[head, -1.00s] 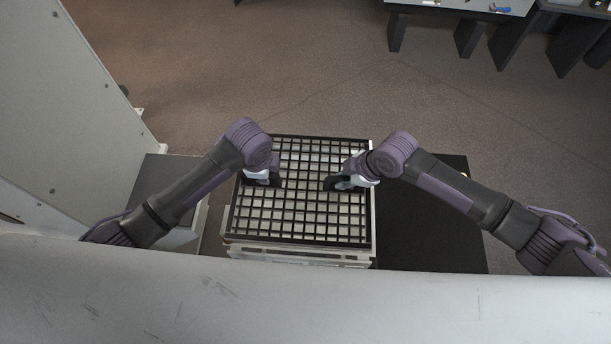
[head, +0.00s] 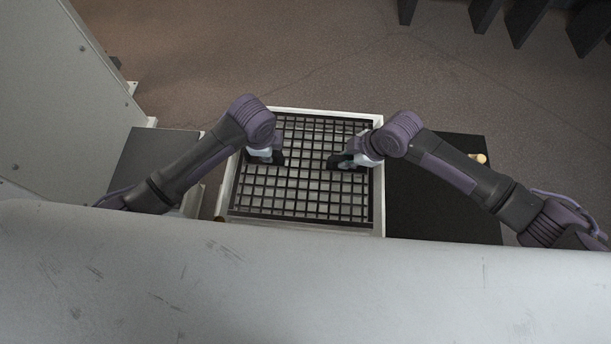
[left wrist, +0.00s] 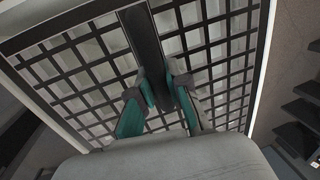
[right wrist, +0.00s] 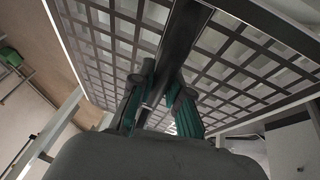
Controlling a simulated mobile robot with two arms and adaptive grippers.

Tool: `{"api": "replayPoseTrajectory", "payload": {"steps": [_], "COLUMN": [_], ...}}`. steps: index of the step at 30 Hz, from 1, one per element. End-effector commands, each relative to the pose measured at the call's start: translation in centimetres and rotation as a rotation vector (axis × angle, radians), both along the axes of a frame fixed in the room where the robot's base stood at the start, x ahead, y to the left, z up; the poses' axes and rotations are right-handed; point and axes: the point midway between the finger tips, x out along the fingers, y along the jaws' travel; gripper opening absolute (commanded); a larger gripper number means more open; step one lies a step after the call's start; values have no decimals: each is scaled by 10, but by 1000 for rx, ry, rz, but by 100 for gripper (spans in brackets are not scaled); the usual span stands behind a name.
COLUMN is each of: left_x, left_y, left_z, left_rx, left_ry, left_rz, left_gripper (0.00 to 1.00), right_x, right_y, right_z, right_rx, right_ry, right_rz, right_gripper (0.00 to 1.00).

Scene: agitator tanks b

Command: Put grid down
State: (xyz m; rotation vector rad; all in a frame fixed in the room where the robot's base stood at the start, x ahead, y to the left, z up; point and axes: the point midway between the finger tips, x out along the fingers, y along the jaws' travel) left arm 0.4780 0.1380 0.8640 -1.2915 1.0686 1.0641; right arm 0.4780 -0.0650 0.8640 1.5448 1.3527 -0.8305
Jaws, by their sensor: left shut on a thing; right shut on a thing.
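The grid (head: 300,195) is a dark square lattice in the middle of the head view, over a pale-rimmed tank or frame (head: 379,200). I cannot tell whether the grid rests on it or is just above it. My left gripper (head: 277,157) is shut on a dark bar of the grid, left of its middle. In the left wrist view the fingers (left wrist: 163,90) close around that bar. My right gripper (head: 338,161) is shut on a matching bar at the right. In the right wrist view its fingers (right wrist: 160,92) pinch the bar.
A dark flat surface (head: 440,200) lies right of the tank, and a smaller grey one (head: 150,160) lies at the left. A large pale panel (head: 60,100) stands at far left. Dark supports (head: 540,22) stand at the back right. Open floor lies behind the tank.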

Motion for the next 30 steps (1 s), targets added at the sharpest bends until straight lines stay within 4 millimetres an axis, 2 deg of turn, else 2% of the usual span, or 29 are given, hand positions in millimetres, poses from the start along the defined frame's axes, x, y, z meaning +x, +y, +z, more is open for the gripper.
{"api": "replayPoseTrajectory", "payload": {"steps": [17,30], "left_x": [1,1], "left_y": [1,1], "left_z": [-4,-31], "left_rx": [1,1], "left_ry": [-2,-2], "left_rz": [1,1], "left_gripper": [0,0], "right_x": [1,1], "right_y": [0,0], "right_z": [-4,-31], "right_rx": [0,0], "right_ry": [-3,-3], "right_rz": [-1,-1], "right_gripper": [0,0]}}
